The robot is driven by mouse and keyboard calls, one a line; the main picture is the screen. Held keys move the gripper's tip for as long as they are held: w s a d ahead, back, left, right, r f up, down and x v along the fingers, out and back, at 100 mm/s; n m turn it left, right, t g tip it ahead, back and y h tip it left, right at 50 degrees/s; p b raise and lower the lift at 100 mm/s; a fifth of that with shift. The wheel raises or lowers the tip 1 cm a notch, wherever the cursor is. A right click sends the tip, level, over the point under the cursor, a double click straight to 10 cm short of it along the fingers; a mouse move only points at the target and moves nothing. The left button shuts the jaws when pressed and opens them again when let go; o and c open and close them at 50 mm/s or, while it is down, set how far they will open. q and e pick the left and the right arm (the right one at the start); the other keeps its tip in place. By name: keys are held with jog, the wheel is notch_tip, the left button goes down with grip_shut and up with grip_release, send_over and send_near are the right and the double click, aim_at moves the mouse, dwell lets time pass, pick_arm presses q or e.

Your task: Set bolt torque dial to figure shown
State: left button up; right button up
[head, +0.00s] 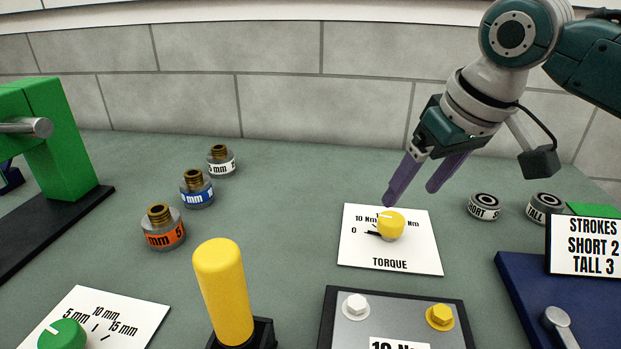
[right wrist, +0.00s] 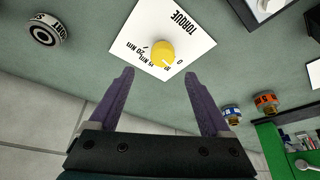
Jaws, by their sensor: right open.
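The torque dial is a yellow knob (head: 391,225) on a white plate (head: 405,262) marked TORQUE, with 0 and Nm figures around it. A white mark on the knob's far left side points near the 10 Nm figure. My right gripper (head: 410,196) is open and empty above and behind the knob, apart from it. In the right wrist view the knob (right wrist: 162,52) shows just beyond the gap between the purple fingers (right wrist: 158,72). A grey block (head: 332,322) holds a silver and a yellow bolt; its Nm label is cut off by the frame's bottom edge. My left gripper is out of view.
A yellow upright handle (head: 224,290) stands front middle. A green dial (head: 62,335) is front left, and a green press (head: 62,140) behind it. Several labelled fittings (head: 197,190) stand centre left.

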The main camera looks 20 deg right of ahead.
aim_at(393, 219)
jog(key=x, duration=0.2)
jog(key=b+x, duration=0.1)
jog(key=x, duration=0.2)
jog(key=b+x, duration=0.1)
jog(key=x, duration=0.1)
jog(key=shift+a+f, duration=0.3)
jog(key=shift+f, duration=0.05)
jog(key=shift+w+f, duration=0.25)
jog(key=shift+f, duration=0.25)
jog(key=shift+d, duration=0.1)
jog(key=shift+c, duration=0.3)
jog(key=c, duration=0.3)
grip_shut()
